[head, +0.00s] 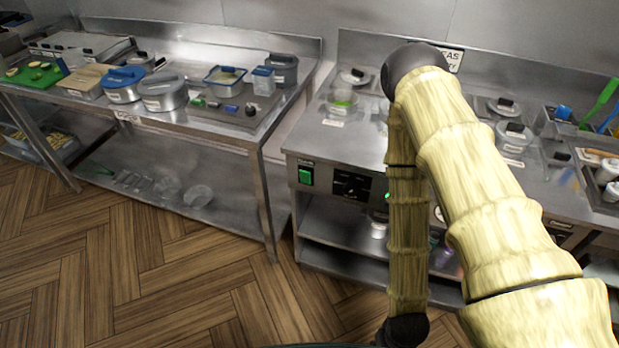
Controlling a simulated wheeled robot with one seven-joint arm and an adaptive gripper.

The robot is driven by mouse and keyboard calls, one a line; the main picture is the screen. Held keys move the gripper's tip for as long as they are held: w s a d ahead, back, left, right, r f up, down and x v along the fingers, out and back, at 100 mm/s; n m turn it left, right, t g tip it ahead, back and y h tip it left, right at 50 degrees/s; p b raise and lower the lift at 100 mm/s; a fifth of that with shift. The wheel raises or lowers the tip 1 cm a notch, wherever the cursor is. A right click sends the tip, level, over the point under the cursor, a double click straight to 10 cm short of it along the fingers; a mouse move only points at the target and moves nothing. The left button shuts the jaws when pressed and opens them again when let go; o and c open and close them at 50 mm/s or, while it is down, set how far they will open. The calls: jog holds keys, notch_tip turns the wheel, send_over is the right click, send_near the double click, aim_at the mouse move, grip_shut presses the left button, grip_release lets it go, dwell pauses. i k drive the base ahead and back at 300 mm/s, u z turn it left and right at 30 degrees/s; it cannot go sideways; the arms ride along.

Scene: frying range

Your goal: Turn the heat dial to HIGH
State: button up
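The front of the frying range counter (330,148) carries a black control panel (350,186) with small pale markings, left of my forearm. A dial on it is too small to make out clearly, and I cannot read its setting. A green switch (305,176) sits on the front to the left of the panel. My arm crosses in front of the range and hides part of its front. The forearm hangs down to a black joint near the bottom edge. My gripper does not show in the picture.
A steel table (190,125) at the left holds pots, a green board (33,75) and a tray (228,108). Lidded pots and jars stand on the range top. A utensil holder (560,122) is at the right. The wooden floor (150,265) in front is clear.

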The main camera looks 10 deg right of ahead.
aim_at(349, 188)
jog(key=z, duration=2.1)
jog(key=k, duration=0.8)
jog(key=u, duration=1.25)
jog(key=i, duration=0.5)
